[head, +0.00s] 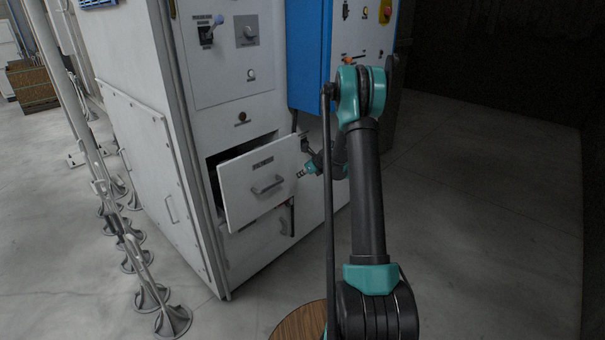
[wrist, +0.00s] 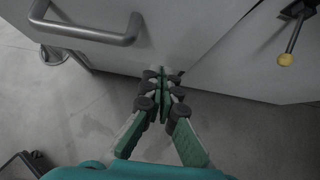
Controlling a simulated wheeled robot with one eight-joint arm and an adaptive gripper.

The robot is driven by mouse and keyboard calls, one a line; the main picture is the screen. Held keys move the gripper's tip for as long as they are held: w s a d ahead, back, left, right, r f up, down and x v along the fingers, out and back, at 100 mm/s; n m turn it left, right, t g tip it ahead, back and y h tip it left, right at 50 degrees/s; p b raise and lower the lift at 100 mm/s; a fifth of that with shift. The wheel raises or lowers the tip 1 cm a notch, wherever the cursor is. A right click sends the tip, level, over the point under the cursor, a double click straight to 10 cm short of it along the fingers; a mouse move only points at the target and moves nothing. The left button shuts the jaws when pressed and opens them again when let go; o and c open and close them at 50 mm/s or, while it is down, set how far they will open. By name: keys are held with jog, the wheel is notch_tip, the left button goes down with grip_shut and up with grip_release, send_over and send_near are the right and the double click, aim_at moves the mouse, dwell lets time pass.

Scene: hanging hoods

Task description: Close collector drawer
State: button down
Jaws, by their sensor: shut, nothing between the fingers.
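The collector drawer (head: 262,182) stands pulled out of the white cabinet, its pale front panel set apart from the cabinet face. A dark gap shows above and to the left of that panel. Its grey bar handle (head: 268,186) also shows at upper left in the wrist view (wrist: 92,32). My gripper (head: 305,172) is at the right side of the drawer front. In the wrist view its fingers (wrist: 164,76) are shut and empty, with the tips by the panel's lower edge, right of the handle. I cannot tell whether they touch it.
A lever with a yellow knob (wrist: 286,59) sticks out at right in the wrist view. A blue cabinet (head: 308,55) adjoins the white one. Several stanchions on round bases (head: 172,318) line the left. A round wooden surface (head: 300,322) is low in front. The right floor is clear.

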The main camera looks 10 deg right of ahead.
jog(key=shift+w+a+f, duration=0.65)
jog(key=shift+w+a, duration=0.1)
jog(key=shift+w, duration=0.3)
jog(key=shift+w+a+f, duration=0.6)
jog(key=shift+w+a, duration=0.2)
jog(key=shift+w, duration=0.2)
jog(key=shift+w+a+f, duration=0.65)
jog(key=shift+w+a, duration=0.1)
jog(key=shift+w, duration=0.3)
jog(key=w+a, duration=0.6)
jog(key=w, duration=0.2)
jog(key=shift+w+a, duration=0.15)
jog(key=shift+w, duration=0.25)
jog(key=shift+a+r, duration=0.1)
jog(key=shift+r, duration=0.05)
